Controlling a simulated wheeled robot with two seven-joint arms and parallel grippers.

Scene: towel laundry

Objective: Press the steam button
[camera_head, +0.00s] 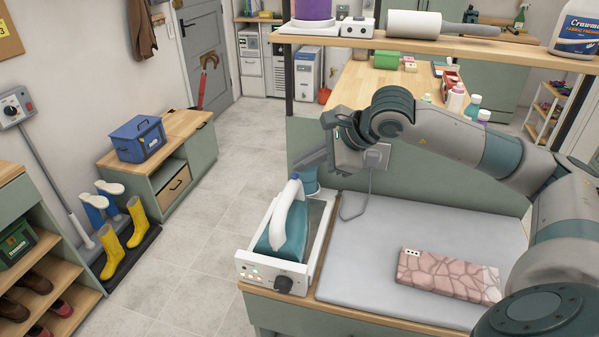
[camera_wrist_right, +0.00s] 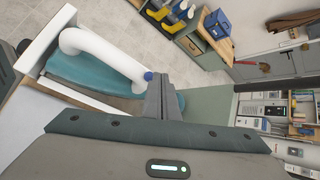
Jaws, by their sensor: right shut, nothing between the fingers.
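A steam iron with a teal body (camera_head: 285,232) and a curved white handle (camera_head: 289,206) rests on a white base station (camera_head: 271,271) at the left of the worktop. The blue steam button (camera_head: 297,177) is at the handle's far top end; it also shows in the right wrist view (camera_wrist_right: 148,76). My right gripper (camera_head: 306,167) is shut and empty, its fingertips (camera_wrist_right: 161,82) right beside the button. I cannot tell whether they touch it. My left gripper is not in view.
A wall socket plate with a cord (camera_head: 363,158) is behind the gripper.

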